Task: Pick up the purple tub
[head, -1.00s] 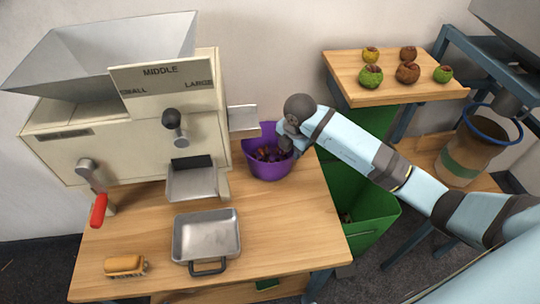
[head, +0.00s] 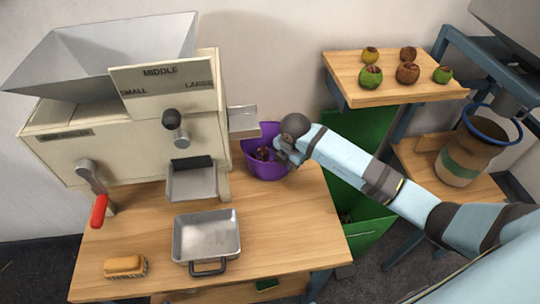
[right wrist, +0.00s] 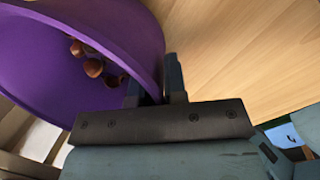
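The purple tub (head: 265,170) stands at the right end of the wooden table, below the machine's side chute. Brown chestnuts (head: 263,154) lie inside it. My right gripper (head: 284,160) is at the tub's right side. In the right wrist view, the fingers (right wrist: 155,88) straddle the wall of the purple tub (right wrist: 110,20), one inside and one outside, with little space between them. They look shut on the wall. Several chestnuts (right wrist: 93,66) show inside the tub there. The tub's base is hidden in the wrist view. My left gripper is not in view.
The sorting machine (head: 130,145) stands left of the tub, its side chute (head: 243,120) close to the rim. A metal tray (head: 207,240) and a brush (head: 125,266) lie in front. A green bin (head: 365,225) is beyond the table's right edge.

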